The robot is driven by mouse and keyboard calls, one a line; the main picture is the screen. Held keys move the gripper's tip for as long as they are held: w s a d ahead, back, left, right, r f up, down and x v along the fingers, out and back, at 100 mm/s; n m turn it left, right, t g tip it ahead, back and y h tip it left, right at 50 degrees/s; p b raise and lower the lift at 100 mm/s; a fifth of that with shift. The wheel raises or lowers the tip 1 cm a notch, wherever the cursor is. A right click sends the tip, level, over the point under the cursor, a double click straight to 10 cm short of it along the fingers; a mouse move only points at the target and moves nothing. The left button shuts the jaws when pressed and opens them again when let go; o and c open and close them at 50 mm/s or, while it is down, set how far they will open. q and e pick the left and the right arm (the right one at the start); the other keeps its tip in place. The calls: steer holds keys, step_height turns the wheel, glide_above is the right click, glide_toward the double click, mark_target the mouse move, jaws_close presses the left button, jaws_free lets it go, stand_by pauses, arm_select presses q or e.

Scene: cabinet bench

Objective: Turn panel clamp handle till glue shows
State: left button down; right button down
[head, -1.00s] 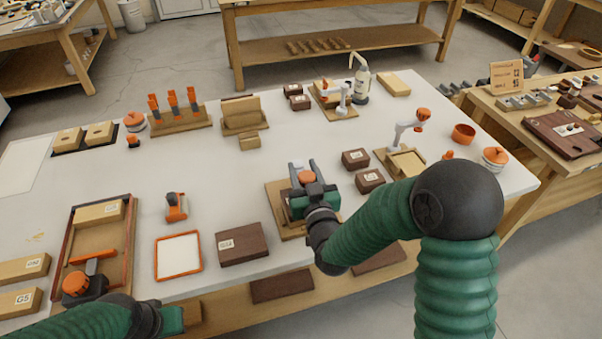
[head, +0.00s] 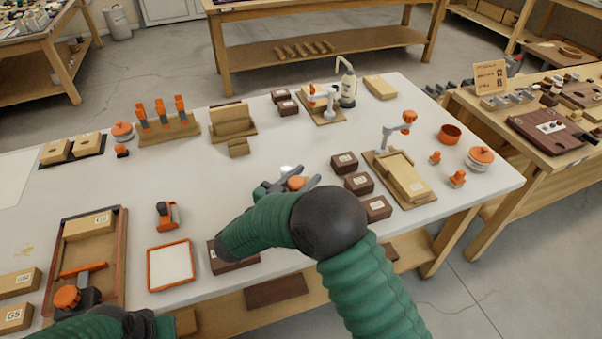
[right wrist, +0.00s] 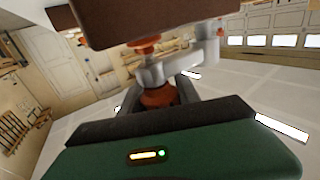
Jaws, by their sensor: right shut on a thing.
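The panel clamp's orange handle knob (head: 297,183) is at the middle of the bench, between the fingers of my right gripper (head: 291,181), which is shut on it. In the right wrist view the orange knob (right wrist: 158,96) sits between the dark fingers, with the grey clamp arm (right wrist: 180,66) and a brown block (right wrist: 140,18) beyond it. My right arm hides the clamp's base and the panel in the head view. No glue can be made out. My left gripper (head: 160,326) is at the bottom left edge; its fingers do not show clearly.
Several brown blocks (head: 358,183) stand just right of the right gripper. A grey clamp fixture (head: 400,130) stands further right. At left are a wooden tray (head: 121,250) with an orange-knobbed clamp (head: 66,297) and an orange-rimmed white pad (head: 170,265).

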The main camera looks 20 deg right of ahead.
steer(key=m+g, duration=0.1)
steer(key=m+g+h, duration=0.1)
steer(key=g+h, duration=0.1)
steer(key=shift+s+d+m+g+p, duration=0.15)
steer(key=shift+s+m+g+p, duration=0.1)
steer(key=shift+m+g+p, duration=0.15)
steer(key=shift+s+d+m+g+h, duration=0.1)
steer(key=shift+s+m+g+h, duration=0.15)
steer(key=shift+m+g, duration=0.85)
steer(key=shift+s+m+g+h, duration=0.25)
steer(key=shift+m+g, duration=0.35)
steer(key=shift+g, duration=0.9)
steer(key=shift+r, duration=0.1)
steer(key=c, duration=0.9)
jaws_free()
steer(key=shift+w, duration=0.1)
